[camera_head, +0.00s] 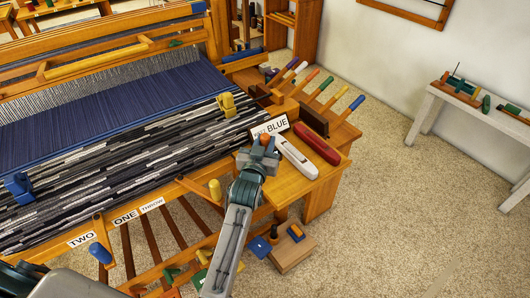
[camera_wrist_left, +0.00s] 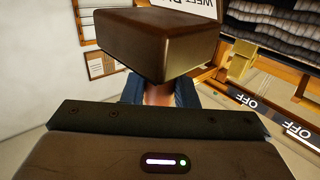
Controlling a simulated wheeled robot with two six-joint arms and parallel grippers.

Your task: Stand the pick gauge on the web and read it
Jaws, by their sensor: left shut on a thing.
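The web (camera_head: 110,145) is a cloth of black, grey and white stripes on the loom; part of it shows at the upper right of the left wrist view (camera_wrist_left: 270,28). My left gripper (camera_head: 262,150) is over the side shelf at the web's front right corner. In the left wrist view it is shut on a dark brown block (camera_wrist_left: 155,45), close before the camera. The block may be the pick gauge, but I see no scale on it. The fingers are mostly hidden behind it. My right gripper is not in view.
A white shuttle (camera_head: 297,158) and a red shuttle (camera_head: 316,144) lie on the shelf beside my gripper, near a BLUE card (camera_head: 276,126). Yellow (camera_head: 226,104) and blue (camera_head: 18,186) clamps sit at the web's edges. A small wooden box (camera_head: 292,252) is on the floor.

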